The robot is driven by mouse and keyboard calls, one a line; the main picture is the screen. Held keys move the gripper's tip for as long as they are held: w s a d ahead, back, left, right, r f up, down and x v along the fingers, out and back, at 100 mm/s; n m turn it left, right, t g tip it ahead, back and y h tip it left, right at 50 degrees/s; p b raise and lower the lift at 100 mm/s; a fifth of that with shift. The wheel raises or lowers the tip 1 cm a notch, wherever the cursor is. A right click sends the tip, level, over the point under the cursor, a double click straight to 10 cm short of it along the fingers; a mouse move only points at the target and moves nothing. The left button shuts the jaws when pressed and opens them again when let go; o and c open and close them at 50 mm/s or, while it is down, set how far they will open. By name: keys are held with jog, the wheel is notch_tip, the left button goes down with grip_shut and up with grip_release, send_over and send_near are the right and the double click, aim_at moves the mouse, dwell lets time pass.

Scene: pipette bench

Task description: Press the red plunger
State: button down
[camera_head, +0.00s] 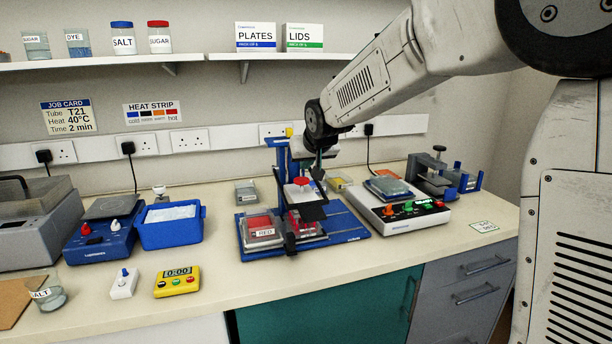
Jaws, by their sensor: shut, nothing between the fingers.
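The pipette station is a blue frame (350,228) with an upright post, standing on the bench in the middle of the picture. A small red plunger (303,181) shows on top of a white part of the station. My gripper (319,173) points down just to the right of the plunger, close to it, with its fingers shut and nothing held. I cannot tell whether the fingertips touch the plunger. Below, a tray labelled RED (265,230) sits at the front left of the frame. A dark plate partly hides another red-filled tray (309,222).
A white device with coloured knobs (405,218) stands close on the right. A blue tub (171,228) stands on the left. A yellow timer (177,282) and a white switch box (124,284) lie in front. The bench front before the station is clear.

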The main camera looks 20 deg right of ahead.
jog(key=v, duration=0.7)
jog(key=shift+s+r, duration=0.25)
jog(key=shift+r, duration=0.1)
jog(key=s+d+f+g, duration=0.1)
jog(key=s+f+g, duration=0.1)
jog(key=s, duration=1.1)
jog(key=s+d+f+g, duration=0.1)
jog(key=s+f+g, duration=0.2)
jog(key=s, duration=1)
jog(key=s+d+f+g, duration=0.1)
jog(key=s+f, duration=0.4)
jog(key=s, duration=0.9)
jog(key=shift+d+g, duration=0.3)
jog(key=shift+g, duration=0.6)
jog(key=shift+s+f, duration=0.1)
